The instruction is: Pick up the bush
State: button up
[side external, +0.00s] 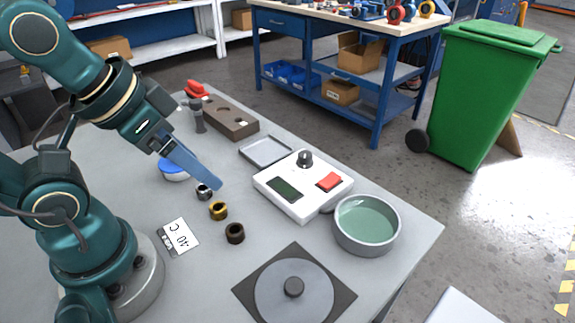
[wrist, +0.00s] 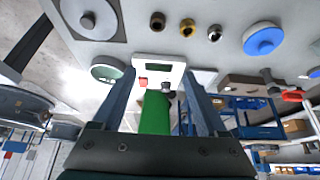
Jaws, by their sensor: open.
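Three small ring-shaped bushes stand in a row on the grey table: a silver one (side external: 204,191), a brass one (side external: 218,211) and a dark brown one (side external: 235,234). In the wrist view the dark (wrist: 157,21), brass (wrist: 187,28) and silver (wrist: 214,33) bushes show near the top edge, beyond my fingers. My gripper (side external: 216,184) has blue fingers and hangs above the table near the silver and brass bushes, tilted down to the right. In the wrist view my gripper (wrist: 158,74) is open, with nothing held between its fingers.
A white box with red button (side external: 302,186), a pan of green liquid (side external: 366,222) and a round plate on a dark square (side external: 293,290) stand to the right. A label card (side external: 178,236), blue-topped dish (side external: 173,169), tray (side external: 265,150) and brown block (side external: 230,118) lie around.

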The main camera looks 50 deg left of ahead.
jog(key=m, duration=0.2)
jog(key=m+g+y, duration=0.3)
jog(key=m+y, duration=0.1)
jog(key=m, duration=1.9)
send_over(205, 198)
jog(key=f, duration=1)
jog(key=shift+s+d+f, duration=0.1)
jog(key=shift+s+d, duration=0.15)
jog(key=shift+d, duration=0.15)
jog(key=shift+s+a+f, duration=0.1)
jog(key=shift+a+f, duration=0.05)
jog(key=shift+f, duration=0.2)
jog(key=shift+x, duration=2.35)
grip_shut()
